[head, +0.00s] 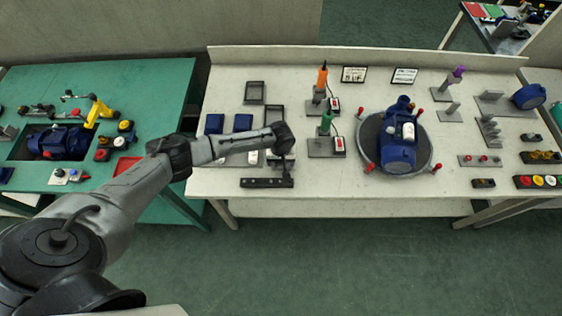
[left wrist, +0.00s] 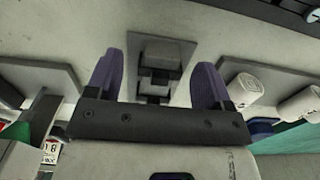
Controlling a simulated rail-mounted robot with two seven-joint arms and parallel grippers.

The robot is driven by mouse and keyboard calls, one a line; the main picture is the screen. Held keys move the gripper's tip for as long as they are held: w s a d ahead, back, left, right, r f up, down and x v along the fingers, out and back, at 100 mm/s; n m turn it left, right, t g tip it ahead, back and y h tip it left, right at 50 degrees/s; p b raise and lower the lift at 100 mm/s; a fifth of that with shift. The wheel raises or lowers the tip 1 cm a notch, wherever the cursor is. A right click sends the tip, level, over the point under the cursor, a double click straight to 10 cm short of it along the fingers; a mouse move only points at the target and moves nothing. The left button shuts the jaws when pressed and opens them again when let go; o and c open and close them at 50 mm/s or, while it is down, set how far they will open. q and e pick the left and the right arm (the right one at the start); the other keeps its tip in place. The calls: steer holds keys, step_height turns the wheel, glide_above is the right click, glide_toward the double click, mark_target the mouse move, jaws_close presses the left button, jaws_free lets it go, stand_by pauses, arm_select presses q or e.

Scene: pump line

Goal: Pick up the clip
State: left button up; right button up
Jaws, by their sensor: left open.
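My left gripper (head: 281,164) is over the left part of the white bench, just behind a dark bar. In the left wrist view the gripper (left wrist: 157,70) is open, its two purple fingers apart. Between and beyond the fingers is a grey plate with a dark grey stepped block (left wrist: 160,58). I cannot tell whether this block is the clip or a holder, or how far the fingers are from it. No clip is clearly recognisable in the head view, where my arm covers part of that area. My right gripper is not in view.
A dark bar (head: 267,183) lies near the bench's front edge. Stands with an orange-handled tool (head: 322,76) and a green-handled tool (head: 326,122) are close on the right. A blue pump (head: 397,150) sits on a round turntable. White cylinders (left wrist: 245,90) lie right of the fingers.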

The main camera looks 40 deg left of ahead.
arm_select(q)
steer(key=shift+c, duration=0.2)
steer(key=c, duration=0.9)
steer(key=shift+c, duration=0.2)
steer(key=shift+r, duration=0.15)
